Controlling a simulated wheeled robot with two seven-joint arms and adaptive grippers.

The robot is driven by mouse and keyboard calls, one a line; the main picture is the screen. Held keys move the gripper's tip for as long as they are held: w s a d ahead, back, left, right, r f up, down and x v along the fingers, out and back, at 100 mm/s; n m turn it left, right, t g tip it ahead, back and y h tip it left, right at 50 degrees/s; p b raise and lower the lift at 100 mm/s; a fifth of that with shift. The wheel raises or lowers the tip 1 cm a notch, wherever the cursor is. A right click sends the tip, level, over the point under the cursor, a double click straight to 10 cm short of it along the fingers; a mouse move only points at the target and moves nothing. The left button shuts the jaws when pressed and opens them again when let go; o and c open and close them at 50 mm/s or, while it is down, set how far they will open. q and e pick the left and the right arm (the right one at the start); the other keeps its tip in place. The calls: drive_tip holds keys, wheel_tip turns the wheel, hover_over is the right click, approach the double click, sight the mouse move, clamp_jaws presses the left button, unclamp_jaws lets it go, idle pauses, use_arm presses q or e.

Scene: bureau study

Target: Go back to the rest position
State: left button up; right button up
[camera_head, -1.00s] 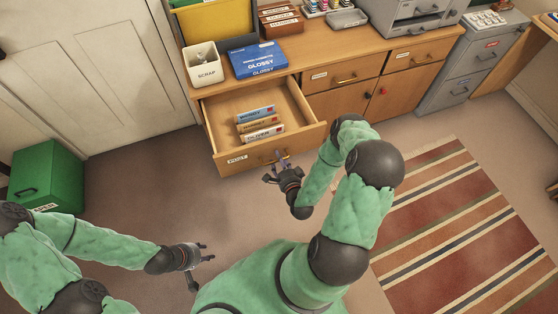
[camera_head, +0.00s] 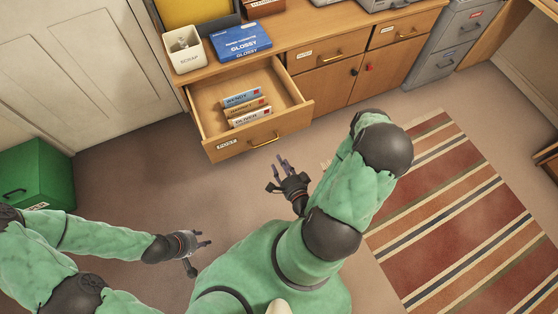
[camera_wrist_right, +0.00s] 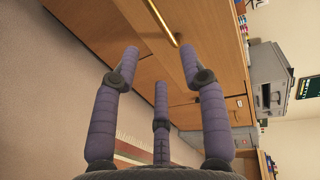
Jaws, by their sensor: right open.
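My right gripper (camera_head: 281,172) is open and empty in the head view. It is in front of the open drawer, apart from its brass handle (camera_head: 264,140). In the right wrist view its fingers (camera_wrist_right: 160,75) are spread with nothing between them, and the brass handle (camera_wrist_right: 162,22) shows beyond them. My left gripper (camera_head: 200,252) is low at the left, over bare floor; its fingers look spread and empty.
A wooden cabinet (camera_head: 325,82) carries a white SCRAP bin (camera_head: 185,52) and a blue GLOSSY box (camera_head: 240,41). A green bin (camera_head: 38,175) stands at the left by a white door (camera_head: 85,65). A striped rug (camera_head: 455,205) lies at the right. Carpet between is clear.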

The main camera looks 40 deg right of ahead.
idle(0.6)
drive_tip(key=w+a+f+n+g+y, duration=0.4)
drive_tip(key=a+f+n+g+y, duration=0.25)
drive_tip(key=a+n, duration=0.3)
drive_tip(key=s+a+r+n+g+y+p, duration=0.1)
drive_tip(key=s+a+r+n+g, duration=0.2)
drive_tip(key=s+a+n+g, duration=0.4)
drive_tip(key=shift+s+a+r+n+g, duration=0.35)
drive_tip(key=shift+a+n+g, duration=0.3)
drive_tip(key=shift+a+n, duration=0.35)
drive_tip(key=shift+c, duration=0.5)
